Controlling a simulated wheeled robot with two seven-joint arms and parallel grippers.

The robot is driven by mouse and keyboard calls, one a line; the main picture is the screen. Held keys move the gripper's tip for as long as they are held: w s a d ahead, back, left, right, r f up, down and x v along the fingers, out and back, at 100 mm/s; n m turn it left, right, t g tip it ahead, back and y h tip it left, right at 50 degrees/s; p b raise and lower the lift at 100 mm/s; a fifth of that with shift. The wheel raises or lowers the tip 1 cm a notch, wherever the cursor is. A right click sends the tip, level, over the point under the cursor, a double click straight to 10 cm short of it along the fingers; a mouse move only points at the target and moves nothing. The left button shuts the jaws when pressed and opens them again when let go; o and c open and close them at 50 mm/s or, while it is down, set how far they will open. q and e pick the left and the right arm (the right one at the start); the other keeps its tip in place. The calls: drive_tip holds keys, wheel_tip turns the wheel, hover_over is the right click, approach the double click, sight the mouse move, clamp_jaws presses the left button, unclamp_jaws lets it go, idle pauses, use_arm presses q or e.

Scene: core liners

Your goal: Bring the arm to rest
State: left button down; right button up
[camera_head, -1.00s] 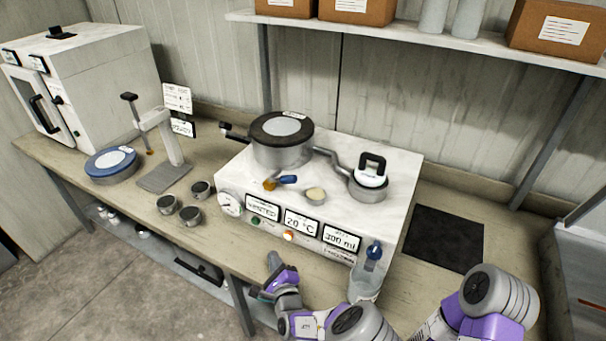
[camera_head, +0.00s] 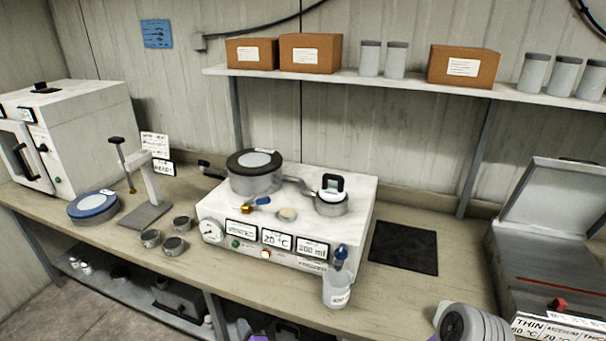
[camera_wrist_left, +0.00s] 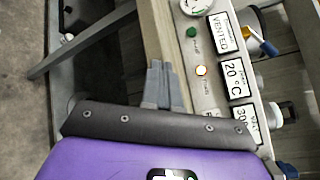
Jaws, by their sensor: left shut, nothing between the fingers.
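My left gripper (camera_wrist_left: 164,84) shows in the left wrist view, its two grey fingers together and empty, beside the front edge of the bench. In the head view only a bit of purple shows at the bottom edge, below the bench front; the fingers are hidden there. My right gripper is not in view. A grey and purple part of my own arm shows at the bottom right of the head view.
A white apparatus (camera_head: 345,222) with a lidded pot (camera_head: 255,182) stands on the bench (camera_head: 100,242). A black mat (camera_head: 403,248) lies bare to the right. An open-lidded machine (camera_head: 530,262) stands far right.

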use_arm(q)
drive_tip(key=s+a+f+n+g+h, duration=0.1)
drive_tip(key=s+f+n+g+h, duration=0.1)
drive_tip(key=s+f+n+g, duration=0.45)
drive_tip(key=s+a+f+n+g+h, duration=0.1)
drive_tip(key=s+a+f+n+g, duration=0.2)
drive_tip(key=f, duration=0.7)
drive_tip(key=s+d+n+g+h, duration=0.4)
drive_tip(key=s+d+n+h, duration=0.4)
drive_tip(key=s+d+n, duration=0.3)
drive_tip(key=shift+s+n+h, duration=0.3)
drive_tip(key=shift+s+n, duration=0.65)
drive_tip(key=shift+s, duration=0.6)
drive_tip(key=shift+d, duration=0.1)
